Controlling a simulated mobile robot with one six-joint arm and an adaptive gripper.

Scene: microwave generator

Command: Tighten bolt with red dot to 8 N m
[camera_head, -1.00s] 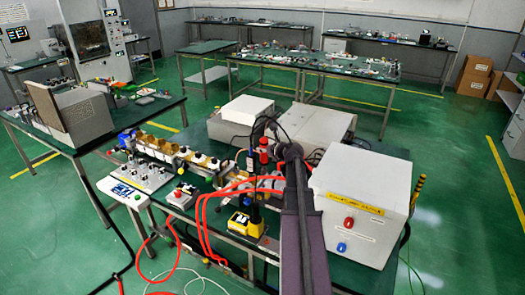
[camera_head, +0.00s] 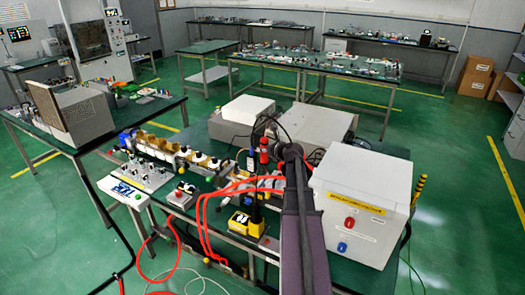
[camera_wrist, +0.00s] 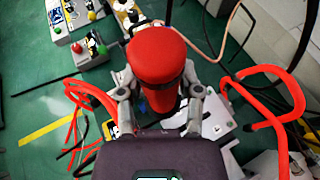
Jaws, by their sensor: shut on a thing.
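My gripper (camera_wrist: 160,98) is shut on a red-topped, round-bodied tool (camera_wrist: 158,60), with one finger on each side of it in the wrist view. I cannot make out a bolt with a red dot in either view.
A large white box (camera_head: 350,245) with a red and a blue knob stands close right of my arm. Red hoses (camera_head: 205,215) loop in front of the bench. A white panel with fixtures (camera_head: 140,183) and a small button box (camera_head: 181,194) lie to the left.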

